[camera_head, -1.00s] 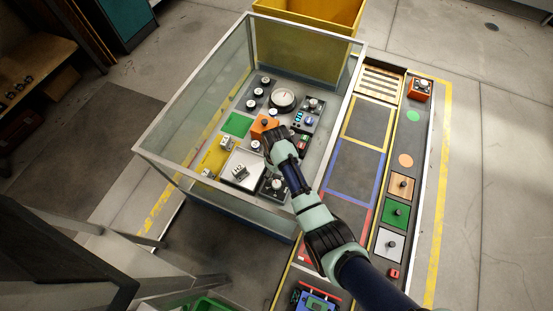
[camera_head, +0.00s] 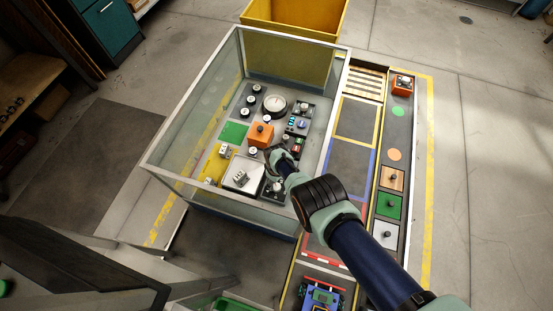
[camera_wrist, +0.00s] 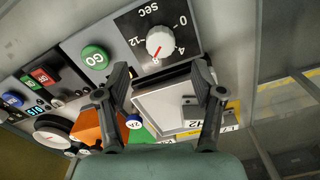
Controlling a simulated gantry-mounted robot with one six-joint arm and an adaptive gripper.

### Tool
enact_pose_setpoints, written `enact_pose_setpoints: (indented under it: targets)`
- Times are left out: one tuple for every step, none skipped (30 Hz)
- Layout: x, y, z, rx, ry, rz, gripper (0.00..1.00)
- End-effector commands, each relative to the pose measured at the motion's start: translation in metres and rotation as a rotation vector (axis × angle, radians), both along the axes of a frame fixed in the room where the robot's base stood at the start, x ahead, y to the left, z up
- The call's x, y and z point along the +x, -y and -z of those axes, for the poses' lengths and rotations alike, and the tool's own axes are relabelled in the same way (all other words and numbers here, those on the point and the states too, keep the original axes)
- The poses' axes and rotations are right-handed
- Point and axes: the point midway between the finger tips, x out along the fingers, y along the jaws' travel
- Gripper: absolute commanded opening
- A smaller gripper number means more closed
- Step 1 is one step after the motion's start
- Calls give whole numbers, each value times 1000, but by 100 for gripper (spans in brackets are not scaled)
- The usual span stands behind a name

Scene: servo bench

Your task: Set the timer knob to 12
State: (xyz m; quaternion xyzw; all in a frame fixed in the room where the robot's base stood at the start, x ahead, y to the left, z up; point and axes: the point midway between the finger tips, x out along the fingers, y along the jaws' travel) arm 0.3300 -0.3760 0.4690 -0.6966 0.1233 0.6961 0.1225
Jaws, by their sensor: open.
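The timer knob (camera_wrist: 160,41) is a white round knob with a red pointer on a black dial marked "sec", with 0, 4 and 12 readable. In the wrist view the pointer aims down and slightly left, between 4 and 12, near a mark I cannot read clearly. In the head view the knob (camera_head: 277,186) sits at the near right corner of the panel, beside my arm. My gripper (camera_wrist: 162,80) is open and empty, its two fingers spread apart below the dial in the wrist view. In the head view my gripper (camera_head: 276,156) hangs over the panel, right of the orange block.
The orange block (camera_head: 261,134), a pale plate (camera_head: 235,181) and a round gauge (camera_head: 275,105) are close by. A green GO button (camera_wrist: 95,58) is beside the dial. Glass walls (camera_head: 180,125) enclose the panel. A yellow bin (camera_head: 300,35) stands behind.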

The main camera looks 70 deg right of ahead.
Motion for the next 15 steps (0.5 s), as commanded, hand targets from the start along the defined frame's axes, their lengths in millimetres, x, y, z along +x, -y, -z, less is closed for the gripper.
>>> enact_pose_setpoints:
  targets:
    - [0,0,13,0,-1,0,67]
    - [0,0,17,0,-1,0,67]
    - [0,0,25,0,-1,0,67]
    - [0,0,30,0,-1,0,67]
    - [0,0,36,0,-1,0,67]
    - [0,0,44,0,-1,0,67]
    - [0,0,49,0,-1,0,67]
    - [0,0,55,0,-1,0,67]
    - [0,0,61,0,-1,0,67]
    - [0,0,65,0,0,0,67]
    - [0,0,68,0,0,0,67]
    - [0,0,71,0,0,0,67]
    - [0,0,72,0,0,1,67]
    - [0,0,73,-1,0,1,67]
    - [0,0,73,0,0,1,67]
